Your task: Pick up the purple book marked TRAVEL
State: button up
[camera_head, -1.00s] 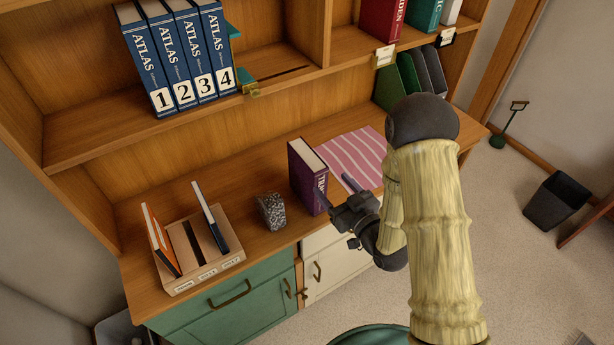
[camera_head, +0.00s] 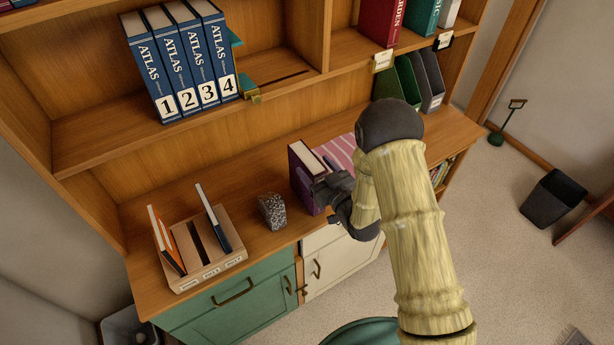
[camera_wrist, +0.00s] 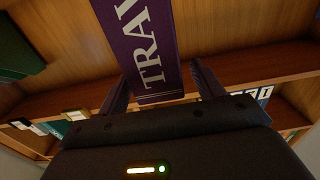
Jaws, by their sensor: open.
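The purple book marked TRAVEL (camera_head: 301,176) stands upright on the wooden counter. Its lower spine is partly hidden behind my gripper (camera_head: 326,188) in the head view. In the wrist view the book's spine (camera_wrist: 144,48), with the letters TRAV showing, lies between my two open fingers (camera_wrist: 163,85). The fingers stand on either side of the spine, with a gap at each side. I cannot tell how deep the book sits between them.
A dark speckled stone block (camera_head: 272,210) stands left of the book. A pink striped mat (camera_head: 343,152) lies behind. Blue atlases (camera_head: 182,62) fill part of the shelf above.

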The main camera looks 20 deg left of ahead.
aim_at(299, 155)
jog(key=shift+x, duration=1.3)
jog(key=shift+r, duration=0.1)
grip_shut()
